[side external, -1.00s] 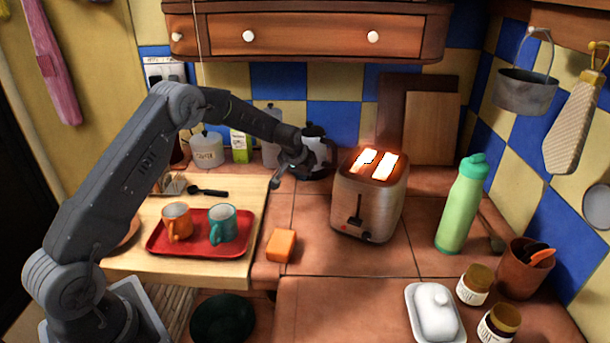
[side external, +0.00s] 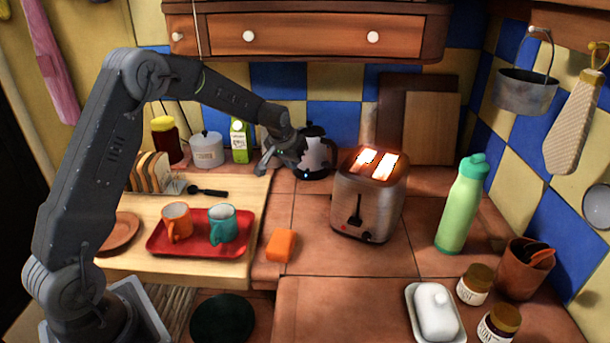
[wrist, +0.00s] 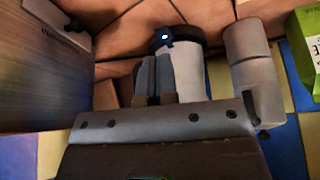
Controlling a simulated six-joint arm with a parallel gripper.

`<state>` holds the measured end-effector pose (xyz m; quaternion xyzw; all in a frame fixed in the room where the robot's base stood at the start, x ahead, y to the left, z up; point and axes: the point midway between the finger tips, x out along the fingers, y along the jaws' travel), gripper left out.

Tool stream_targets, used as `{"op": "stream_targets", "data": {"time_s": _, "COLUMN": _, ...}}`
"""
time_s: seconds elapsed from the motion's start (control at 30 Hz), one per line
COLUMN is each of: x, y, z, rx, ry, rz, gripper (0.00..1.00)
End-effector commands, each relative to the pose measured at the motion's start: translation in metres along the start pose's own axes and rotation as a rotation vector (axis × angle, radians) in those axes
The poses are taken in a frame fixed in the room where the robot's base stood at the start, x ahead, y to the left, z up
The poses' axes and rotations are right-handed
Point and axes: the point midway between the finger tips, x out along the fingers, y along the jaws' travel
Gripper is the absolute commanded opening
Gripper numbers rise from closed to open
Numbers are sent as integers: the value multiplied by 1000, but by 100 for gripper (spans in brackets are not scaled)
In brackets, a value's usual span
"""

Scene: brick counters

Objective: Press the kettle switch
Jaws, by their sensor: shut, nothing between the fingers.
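The kettle (side external: 318,157), dark and pale metal, stands at the back of the counter, left of the toaster. A small blue-white light glows low on it at the switch (side external: 306,175). In the wrist view the kettle's pale body (wrist: 190,76) rises from a dark base, with the lit switch (wrist: 165,38) on it. My gripper (side external: 263,164) is beside the kettle on its left and partly covers it in the side view. In the wrist view my gripper's fingers (wrist: 154,60) are together and empty, with their tips just short of the lit switch in the picture. Actual contact cannot be told.
The toaster (side external: 368,200) with glowing slots stands right of the kettle. A grey canister (wrist: 252,75) and a green carton (side external: 239,142) are close by on the left. An orange block (side external: 281,245) and a red tray (side external: 200,247) with two mugs lie nearer the front.

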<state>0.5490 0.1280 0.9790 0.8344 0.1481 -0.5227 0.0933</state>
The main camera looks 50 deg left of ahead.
Motion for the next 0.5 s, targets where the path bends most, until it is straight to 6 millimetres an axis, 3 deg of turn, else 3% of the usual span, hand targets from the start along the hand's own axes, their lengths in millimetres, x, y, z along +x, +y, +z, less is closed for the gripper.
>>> {"op": "stream_targets", "data": {"time_s": 0.2, "x": -45, "y": 0, "z": 0, "rx": 0, "ry": 3, "rz": 0, "gripper": 0}}
{"op": "stream_targets", "data": {"time_s": 0.5, "x": -67, "y": 0, "z": 1, "rx": 0, "ry": -1, "rz": 0, "gripper": 0}}
